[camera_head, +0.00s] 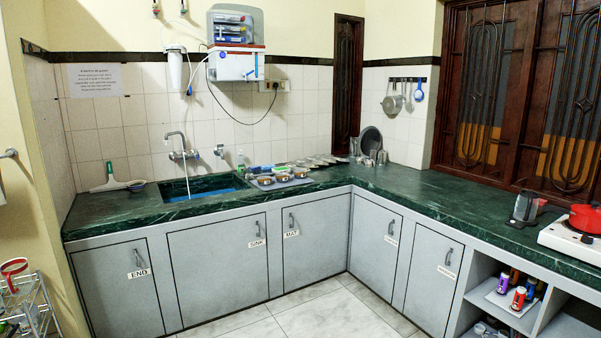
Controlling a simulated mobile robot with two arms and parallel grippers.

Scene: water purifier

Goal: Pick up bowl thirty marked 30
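Small steel bowls sit on a tray (291,184) on the green counter, just right of the sink. One bowl (265,181) is at the left, another bowl (283,177) is in the middle and a third bowl (301,172) is at the right. Any numbers on them are too small to read, so I cannot tell which is marked 30. Neither of my grippers is in view.
The sink (203,189) with a tap (181,153) lies left of the bowls. Steel plates (310,161) lie behind them. A purifier (235,66) hangs above. A stove (572,240) with a red pot (586,218) stands at right. The floor (320,315) is clear.

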